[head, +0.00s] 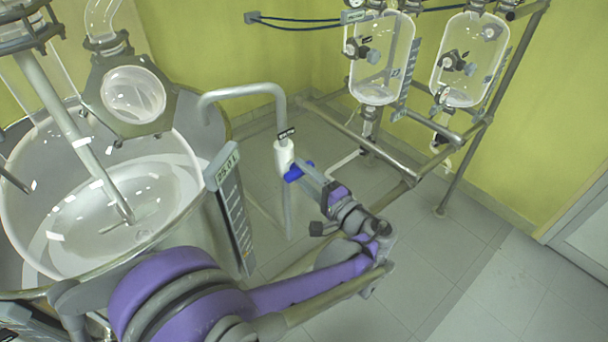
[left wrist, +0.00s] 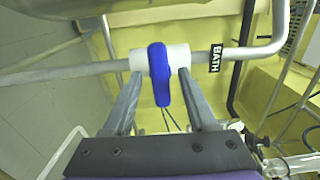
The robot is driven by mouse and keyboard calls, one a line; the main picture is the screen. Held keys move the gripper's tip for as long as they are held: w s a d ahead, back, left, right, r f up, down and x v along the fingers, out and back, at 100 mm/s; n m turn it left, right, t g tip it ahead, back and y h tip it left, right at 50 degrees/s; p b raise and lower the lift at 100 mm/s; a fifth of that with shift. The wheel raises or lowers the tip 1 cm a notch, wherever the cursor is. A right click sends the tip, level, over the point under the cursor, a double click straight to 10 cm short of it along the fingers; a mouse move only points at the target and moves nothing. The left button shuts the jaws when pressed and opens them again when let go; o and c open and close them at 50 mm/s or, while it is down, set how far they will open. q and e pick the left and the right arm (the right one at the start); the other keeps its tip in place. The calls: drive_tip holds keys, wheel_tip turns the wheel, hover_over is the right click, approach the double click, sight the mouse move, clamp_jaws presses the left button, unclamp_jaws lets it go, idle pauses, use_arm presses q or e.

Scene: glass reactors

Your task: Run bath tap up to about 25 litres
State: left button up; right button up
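The bath tap is a white valve body (head: 284,155) with a blue handle (head: 298,171) on an upright grey pipe. Its BATH label shows in the left wrist view (left wrist: 216,58). The blue handle (left wrist: 160,78) lies crosswise to the pipe. My left gripper (head: 308,175) is at the tap. Its fingers are apart, one on each side of the handle, with visible gaps between them and it. My right gripper is not in view.
A stirrer shaft (head: 80,145) stands in the large vessel. The bent pipe (head: 240,91) runs from the tap to the vessel. Two glass funnels (head: 381,60) (head: 466,60) hang on a metal frame (head: 490,100) at the back right. The floor at right (head: 480,260) is clear.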

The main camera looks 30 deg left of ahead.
use_arm(q)
drive_tip(key=v, duration=1)
drive_tip(key=shift+s+d, duration=0.15)
drive_tip(key=shift+d, duration=0.2)
drive_tip(key=s+a+f+g+h+p, duration=0.35)
drive_tip(key=s+a+f+h, duration=0.25)
drive_tip(key=s+a+h, duration=0.3)
drive_tip(key=s+d+f+n+t+h+p, duration=0.1)
drive_tip(key=s+d+n+t+h+p, duration=0.1)
drive_tip(key=s+d+h, duration=0.5)
drive_tip(key=n+p, duration=0.1)
drive_tip(key=n, duration=0.1)
drive_tip(key=shift+d+n+h, duration=0.25)
drive_tip(key=shift+n+h, duration=0.05)
